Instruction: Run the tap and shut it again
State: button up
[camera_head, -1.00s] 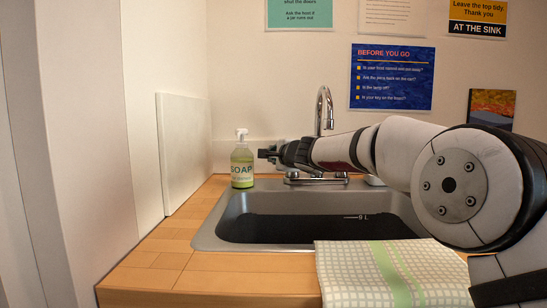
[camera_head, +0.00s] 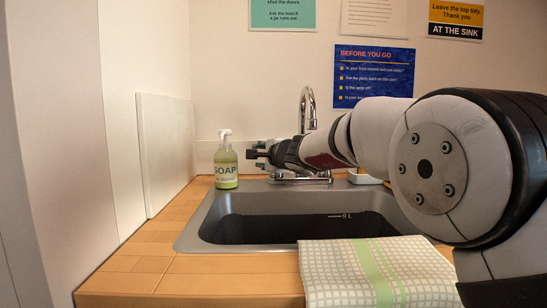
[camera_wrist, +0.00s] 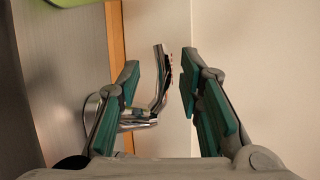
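The chrome tap (camera_head: 307,112) stands behind the sink, with a tall curved spout and a low base. My gripper (camera_head: 252,157) is in front of the tap base, pointing left, and hides part of it. In the wrist view, my gripper (camera_wrist: 163,88) has its two teal-padded fingers wide apart. A chrome part of the tap (camera_wrist: 108,122) shows beyond and partly behind the left finger, with a slim upright piece seen in the gap. I cannot tell whether the fingers touch it. No water stream is visible.
A green soap bottle (camera_head: 226,170) stands left of the gripper, close to its fingertips. The steel sink (camera_head: 208,222) lies below the arm. A checked towel (camera_head: 345,275) lies over the front right. A white panel (camera_head: 163,150) leans on the left wall.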

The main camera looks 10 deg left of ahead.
jog(key=v, duration=0.8)
jog(key=shift+s+d, duration=0.15)
jog(key=shift+s, duration=0.1)
